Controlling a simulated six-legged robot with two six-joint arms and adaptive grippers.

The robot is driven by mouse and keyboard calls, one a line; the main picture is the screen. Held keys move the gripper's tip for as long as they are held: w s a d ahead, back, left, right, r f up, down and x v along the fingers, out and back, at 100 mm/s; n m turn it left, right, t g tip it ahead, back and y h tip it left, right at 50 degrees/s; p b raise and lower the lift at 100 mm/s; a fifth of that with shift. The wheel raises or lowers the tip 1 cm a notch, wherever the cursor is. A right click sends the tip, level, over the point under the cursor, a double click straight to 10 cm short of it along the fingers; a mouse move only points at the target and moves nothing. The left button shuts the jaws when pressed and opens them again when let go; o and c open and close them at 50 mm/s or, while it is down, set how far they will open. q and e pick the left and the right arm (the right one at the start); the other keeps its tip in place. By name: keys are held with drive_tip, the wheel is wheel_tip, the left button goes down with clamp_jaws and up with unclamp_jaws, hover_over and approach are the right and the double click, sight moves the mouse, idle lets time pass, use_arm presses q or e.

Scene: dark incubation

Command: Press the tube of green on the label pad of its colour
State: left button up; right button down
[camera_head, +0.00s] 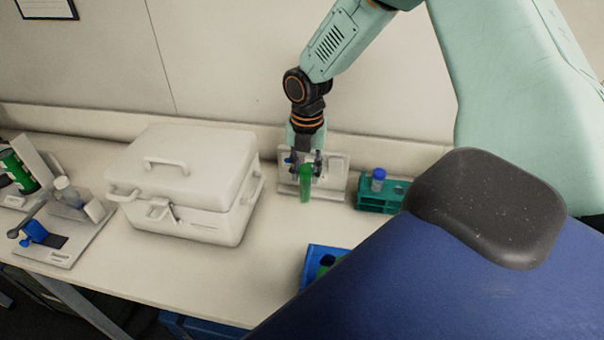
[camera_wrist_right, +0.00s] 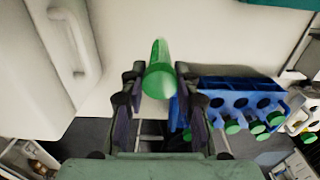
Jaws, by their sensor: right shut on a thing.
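My right gripper (camera_head: 305,162) is shut on a green tube (camera_head: 306,184), which hangs roughly upright from the fingers. In the right wrist view the tube (camera_wrist_right: 159,72) sits between the two fingers, with its round green end facing the camera. A pale stand (camera_head: 335,177) is right behind the tube against the wall, with a small blue patch at its left. I cannot tell whether the tube touches the stand. A green label pad cannot be made out; the gripper and tube cover part of the stand. My left gripper is not in view.
A closed white case (camera_head: 185,180) stands left of the gripper. A teal rack (camera_head: 383,194) with a blue-capped tube (camera_head: 378,179) is to the right. A blue rack (camera_wrist_right: 240,88) with several green-ended tubes is nearer the front edge. The bench between is clear.

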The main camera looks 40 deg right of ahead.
drive_tip(key=shift+w+d+f+b, duration=0.15)
drive_tip(key=shift+w+d+b, duration=0.4)
drive_tip(key=shift+w+d, duration=0.1)
drive_tip(key=w+d+b, duration=0.2)
drive_tip(key=w+d, duration=0.2)
drive_tip(key=d, duration=0.1)
drive_tip(key=shift+d, duration=0.15)
drive_tip(key=shift+b, duration=0.3)
